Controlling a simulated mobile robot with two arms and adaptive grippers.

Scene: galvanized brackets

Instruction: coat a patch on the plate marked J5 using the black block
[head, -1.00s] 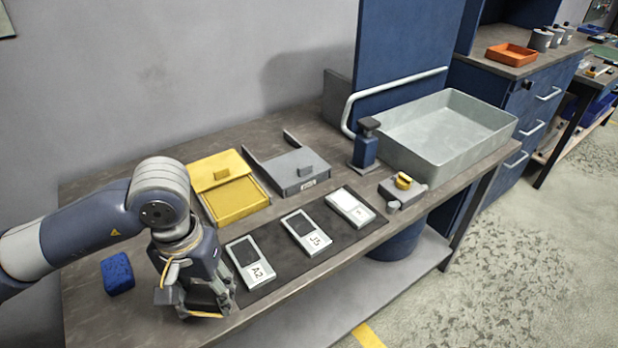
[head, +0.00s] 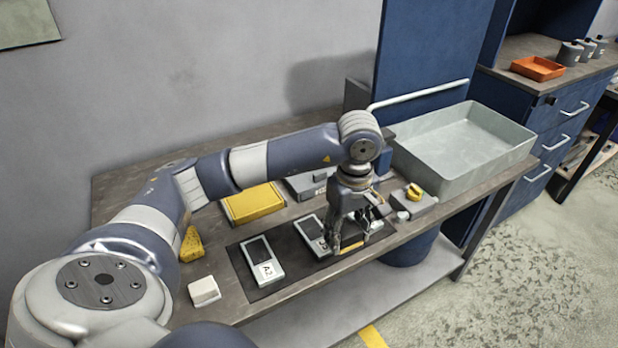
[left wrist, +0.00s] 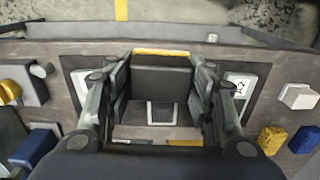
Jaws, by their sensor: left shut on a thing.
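My left gripper (head: 350,240) is shut on the black block (left wrist: 162,82), which has a yellow strip along one edge. In the left wrist view the block sits between the two fingers, above the middle plate. The plate marked J5 (head: 308,230) is pale with a dark panel and is partly hidden by the gripper; its pale rim shows below the block in the left wrist view (left wrist: 163,122). I cannot tell whether block and plate touch. The plate marked A2 (head: 263,262) lies to its left. A third plate (left wrist: 78,82) lies on the other side. My right gripper is not in view.
The plates lie on a dark mat (head: 300,287) near the table's front edge. A yellow box (head: 252,203), a grey tray (head: 465,140) and a yellow-knobbed fixture (head: 414,195) stand around it. A white block (head: 204,291), yellow sponge (head: 191,245) and blue sponge (left wrist: 302,138) are at the left.

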